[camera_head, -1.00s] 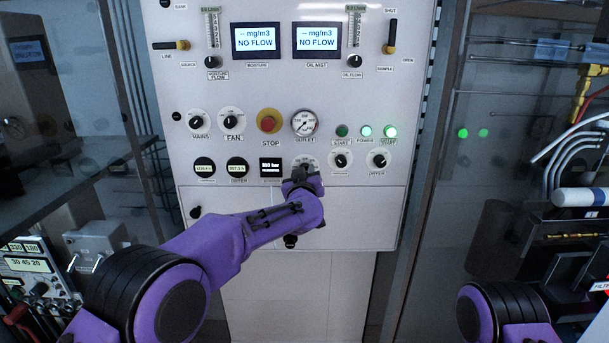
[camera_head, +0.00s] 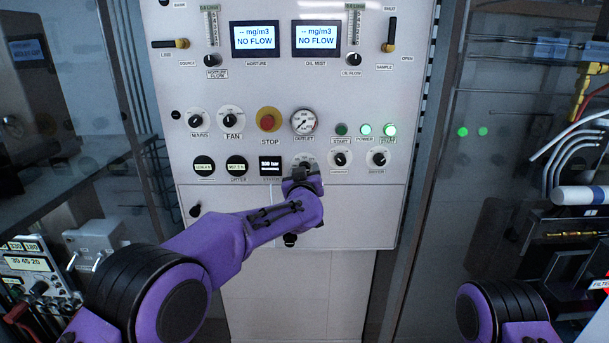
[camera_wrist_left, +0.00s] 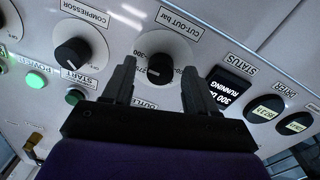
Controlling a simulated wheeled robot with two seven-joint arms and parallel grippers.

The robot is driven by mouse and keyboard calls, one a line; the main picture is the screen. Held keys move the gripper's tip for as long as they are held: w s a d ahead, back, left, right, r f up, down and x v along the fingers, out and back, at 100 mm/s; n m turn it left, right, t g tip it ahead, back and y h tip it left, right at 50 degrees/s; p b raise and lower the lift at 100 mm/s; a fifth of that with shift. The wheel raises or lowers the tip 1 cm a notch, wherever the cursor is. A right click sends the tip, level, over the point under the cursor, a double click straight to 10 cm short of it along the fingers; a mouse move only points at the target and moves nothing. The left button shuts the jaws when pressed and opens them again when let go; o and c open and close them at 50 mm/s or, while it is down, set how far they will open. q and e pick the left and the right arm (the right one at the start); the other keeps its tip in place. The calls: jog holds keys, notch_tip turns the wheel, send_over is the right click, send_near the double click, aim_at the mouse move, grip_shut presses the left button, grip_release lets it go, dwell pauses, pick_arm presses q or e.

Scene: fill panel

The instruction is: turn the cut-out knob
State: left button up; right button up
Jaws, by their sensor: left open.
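The cut-out knob (camera_wrist_left: 160,68) is a black round knob on a pale dial marked "CUT-OUT BAR", seen upside down in the left wrist view. My left gripper (camera_wrist_left: 158,72) is open, with one dark finger on each side of the knob. The fingers look apart from it, and I cannot tell whether either touches. In the head view my left gripper (camera_head: 301,172) is in front of the panel's lower dial row and hides the knob. Only the upper edge of its dial (camera_head: 305,158) shows there. My right gripper is out of view.
The compressor knob (camera_wrist_left: 73,54) is beside the cut-out dial, and the status display (camera_wrist_left: 231,90) is on its other side. The outlet gauge (camera_head: 303,122) and red stop button (camera_head: 268,120) sit above it in the head view. A lit green start button (camera_head: 390,130) is nearby.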

pick_arm(q)
jog(key=s+b, duration=0.5)
jog(key=s, duration=0.5)
jog(key=shift+s+a+b, duration=0.25)
jog(key=shift+b, duration=0.05)
